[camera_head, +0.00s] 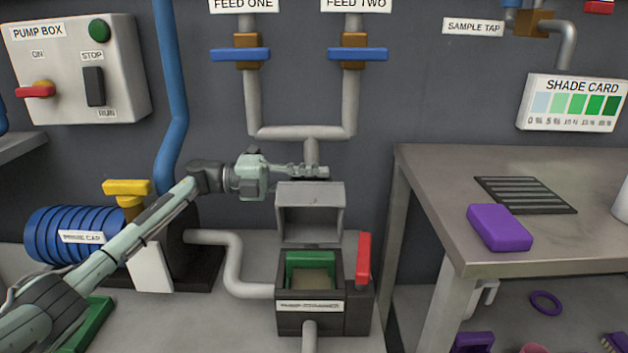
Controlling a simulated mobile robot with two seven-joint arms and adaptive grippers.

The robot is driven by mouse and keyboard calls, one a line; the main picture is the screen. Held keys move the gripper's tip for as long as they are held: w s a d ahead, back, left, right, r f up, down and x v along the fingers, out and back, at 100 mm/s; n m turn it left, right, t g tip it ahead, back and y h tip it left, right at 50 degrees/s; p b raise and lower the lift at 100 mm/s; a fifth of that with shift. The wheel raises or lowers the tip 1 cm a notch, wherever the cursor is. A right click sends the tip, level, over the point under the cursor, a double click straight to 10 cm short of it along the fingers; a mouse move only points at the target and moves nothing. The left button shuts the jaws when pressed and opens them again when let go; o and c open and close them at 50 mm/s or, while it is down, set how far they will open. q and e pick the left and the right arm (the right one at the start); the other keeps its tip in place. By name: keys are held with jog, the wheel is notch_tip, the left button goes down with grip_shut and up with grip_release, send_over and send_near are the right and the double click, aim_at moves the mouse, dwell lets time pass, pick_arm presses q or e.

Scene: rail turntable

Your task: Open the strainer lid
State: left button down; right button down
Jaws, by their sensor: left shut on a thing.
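The pump strainer is a dark box (325,327) on the low grey bench, with a name label on its front. Its grey lid (311,189) stands raised above the back of the box, and the box's top is uncovered. A green basket (297,262) shows inside. My left gripper (322,171) is at the top edge of the raised lid, shut on the lid there; its fingers partly hide the grip point. My left arm reaches in from the lower left. My right gripper is not in view.
A red lever (363,258) stands at the strainer's right side. A blue ribbed pump (75,235) with a yellow handle (127,188) is to the left. A grey pipe (235,265) joins the strainer. A table (440,190) with a purple block (499,228) is at right.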

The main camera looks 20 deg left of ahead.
pick_arm(q)
jog(key=shift+w+a+f+n, duration=0.2)
jog(key=shift+w+f+n, duration=0.1)
jog(key=shift+w+n, duration=0.5)
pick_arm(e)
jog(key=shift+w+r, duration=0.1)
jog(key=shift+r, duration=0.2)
pick_arm(q)
jog(key=c, duration=1.5)
grip_release()
jog(key=shift+c, duration=0.2)
jog(key=shift+f, duration=0.1)
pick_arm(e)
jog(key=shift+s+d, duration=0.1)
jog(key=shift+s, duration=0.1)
pick_arm(q)
jog(key=shift+s, duration=0.1)
